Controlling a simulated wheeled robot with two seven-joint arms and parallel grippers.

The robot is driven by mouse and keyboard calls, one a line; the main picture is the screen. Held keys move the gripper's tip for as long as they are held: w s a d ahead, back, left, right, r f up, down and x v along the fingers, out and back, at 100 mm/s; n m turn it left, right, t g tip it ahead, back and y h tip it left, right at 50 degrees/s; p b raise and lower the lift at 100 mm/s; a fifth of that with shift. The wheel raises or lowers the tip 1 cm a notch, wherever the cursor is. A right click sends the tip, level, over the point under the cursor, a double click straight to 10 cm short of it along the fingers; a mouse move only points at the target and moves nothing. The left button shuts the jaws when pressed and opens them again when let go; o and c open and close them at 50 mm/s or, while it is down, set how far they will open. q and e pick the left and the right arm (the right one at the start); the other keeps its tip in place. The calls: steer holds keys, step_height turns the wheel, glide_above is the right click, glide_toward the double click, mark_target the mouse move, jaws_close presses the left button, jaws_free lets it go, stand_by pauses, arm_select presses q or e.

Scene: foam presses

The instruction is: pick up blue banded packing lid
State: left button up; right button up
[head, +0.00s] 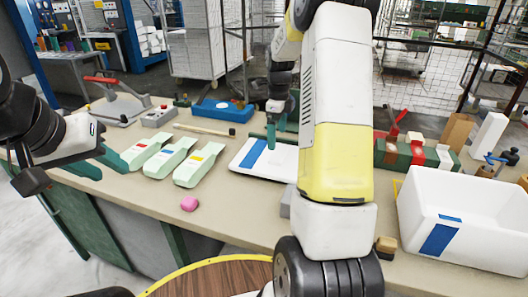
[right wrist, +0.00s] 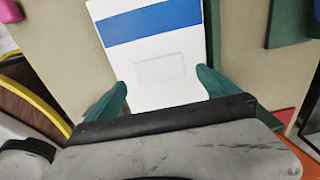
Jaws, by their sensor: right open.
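The blue-banded packing lid (head: 282,158) is a flat white piece lying on the bench in the head view, its right part hidden behind my right arm. In the right wrist view the lid (right wrist: 160,72) shows its blue band across the far part and a faint rectangle nearer. My right gripper (head: 275,135) is over the lid. Its green fingertips (right wrist: 157,78) are apart, one towards each long side of the lid, with nothing gripped; contact cannot be told. My left gripper (head: 98,165) is at the bench's left end, fingers apart and empty, away from the lid.
Pale green pieces with red (head: 147,150), blue (head: 170,156) and yellow (head: 200,166) bands lie left of the lid. A pink lump (head: 189,204) is near the front edge. A white blue-banded box (head: 475,215) stands right. A blue tray (head: 215,109) lies behind.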

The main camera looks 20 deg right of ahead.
mark_target(279, 154)
steer(key=f, duration=0.7)
steer(key=shift+s+d, duration=0.25)
steer(key=shift+s, duration=0.05)
steer(key=shift+r, duration=0.1)
steer(key=c, duration=1.1)
